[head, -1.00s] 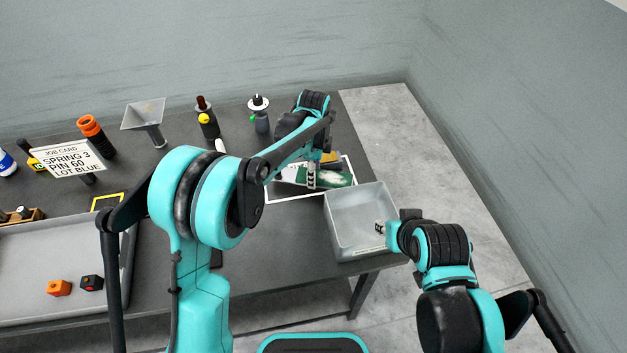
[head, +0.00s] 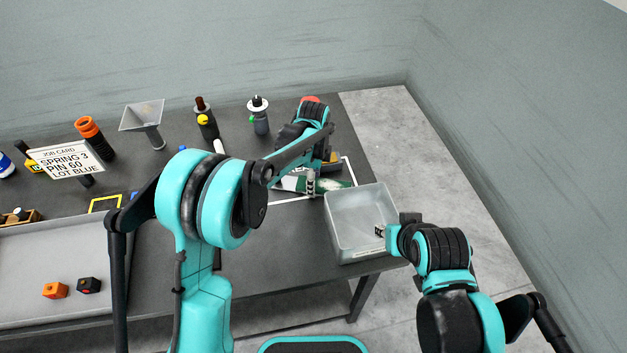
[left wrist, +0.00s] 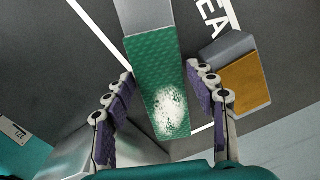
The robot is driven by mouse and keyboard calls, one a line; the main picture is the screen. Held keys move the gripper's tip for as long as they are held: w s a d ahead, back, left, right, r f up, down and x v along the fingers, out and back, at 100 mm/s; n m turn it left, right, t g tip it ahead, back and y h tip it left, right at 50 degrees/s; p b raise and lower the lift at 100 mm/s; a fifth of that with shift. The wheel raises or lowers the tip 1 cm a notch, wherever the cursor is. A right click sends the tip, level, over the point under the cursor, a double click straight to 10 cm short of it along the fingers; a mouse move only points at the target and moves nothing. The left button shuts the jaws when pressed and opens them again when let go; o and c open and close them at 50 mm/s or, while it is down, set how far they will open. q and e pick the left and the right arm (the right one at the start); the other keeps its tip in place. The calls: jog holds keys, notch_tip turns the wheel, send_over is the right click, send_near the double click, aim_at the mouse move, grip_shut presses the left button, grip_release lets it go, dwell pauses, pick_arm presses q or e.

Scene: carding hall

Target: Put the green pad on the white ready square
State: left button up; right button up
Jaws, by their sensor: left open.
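The green pad (head: 334,187) lies at the white-outlined square (head: 291,200) on the dark table. In the left wrist view the green pad (left wrist: 150,70) is a textured green block with a white speckled patch and a grey part at its far end. It crosses the square's white line (left wrist: 100,36). My left gripper (head: 311,184) is open; in the left wrist view its purple-padded fingers (left wrist: 162,98) stand on either side of the pad. I cannot tell whether they touch it. My right gripper (head: 383,231) is at the translucent bin; its jaws are too small to judge.
The translucent bin (head: 347,246) stands right of the square at the table's front. A yellow-and-grey block (left wrist: 245,82) lies close right of the pad. Bottles (head: 261,122), a funnel (head: 143,115) and a job card (head: 65,161) stand behind; a grey tray (head: 40,250) is left.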

pick_arm(q)
notch_tip(320, 180, up, 11)
jog(key=p, duration=0.3)
jog(key=s+a+r+n+t, duration=0.1)
jog(key=s+a+r+n, duration=0.3)
jog(key=a+r, duration=0.15)
jog(key=s+a+n+t, duration=0.3)
jog(key=s+a+n, duration=0.3)
jog(key=s+n, duration=0.2)
jog(key=s+a+n+t, duration=0.3)
jog(key=s+a+n, duration=0.4)
jog(key=s, duration=0.4)
jog(key=shift+s+a+f+n, duration=0.15)
jog(key=shift+s+f+n, duration=0.15)
jog(key=shift+n, duration=0.3)
jog(key=shift+f, duration=0.15)
